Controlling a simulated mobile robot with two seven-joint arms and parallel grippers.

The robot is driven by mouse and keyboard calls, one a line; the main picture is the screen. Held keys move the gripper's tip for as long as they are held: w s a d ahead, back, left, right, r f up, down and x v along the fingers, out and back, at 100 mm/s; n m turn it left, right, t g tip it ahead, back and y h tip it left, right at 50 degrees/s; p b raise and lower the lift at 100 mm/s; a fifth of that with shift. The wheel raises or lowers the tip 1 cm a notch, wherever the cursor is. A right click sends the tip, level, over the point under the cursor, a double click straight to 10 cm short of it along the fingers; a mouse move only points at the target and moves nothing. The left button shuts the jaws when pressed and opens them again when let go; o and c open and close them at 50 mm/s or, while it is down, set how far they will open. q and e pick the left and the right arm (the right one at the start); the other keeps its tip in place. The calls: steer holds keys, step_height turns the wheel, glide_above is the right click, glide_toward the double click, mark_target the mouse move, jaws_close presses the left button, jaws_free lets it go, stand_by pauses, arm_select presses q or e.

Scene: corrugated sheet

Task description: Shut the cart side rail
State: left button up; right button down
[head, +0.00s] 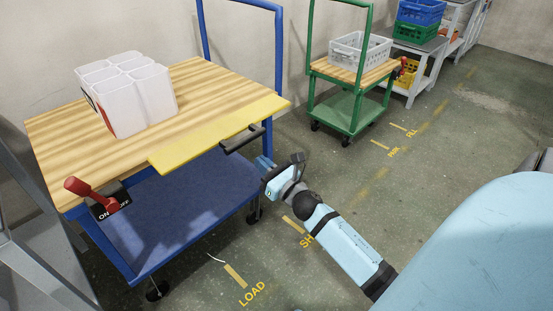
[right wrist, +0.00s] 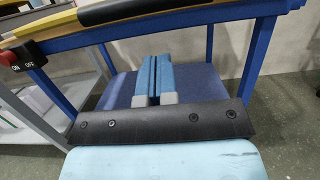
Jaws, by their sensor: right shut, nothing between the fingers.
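The blue cart (head: 80,150) with a wood top stands at the left. Its yellow side rail (head: 200,140) lies as a flat strip along the near right edge of the top, with a black handle (head: 243,138) on its outer side. The right wrist view shows a piece of the yellow rail (right wrist: 45,24) and the dark handle (right wrist: 130,10) at the top. My right gripper (head: 264,163) is shut and empty, just below and right of the handle, apart from it in the head view. Its closed blue fingers (right wrist: 153,78) show in the right wrist view. My left gripper is not in view.
A white divided bin (head: 135,100) stands on the cart top. A red lever (head: 85,190) on an ON/OFF box sits at the near left corner. The blue lower shelf (head: 180,215) is bare. A green cart (head: 345,105) stands behind. The floor to the right is clear.

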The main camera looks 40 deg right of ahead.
steer(key=shift+w+a+r, duration=0.1)
steer(key=shift+w+r, duration=0.45)
steer(key=shift+r, duration=0.3)
steer(key=shift+w+r, duration=0.5)
steer(key=shift+r, duration=0.35)
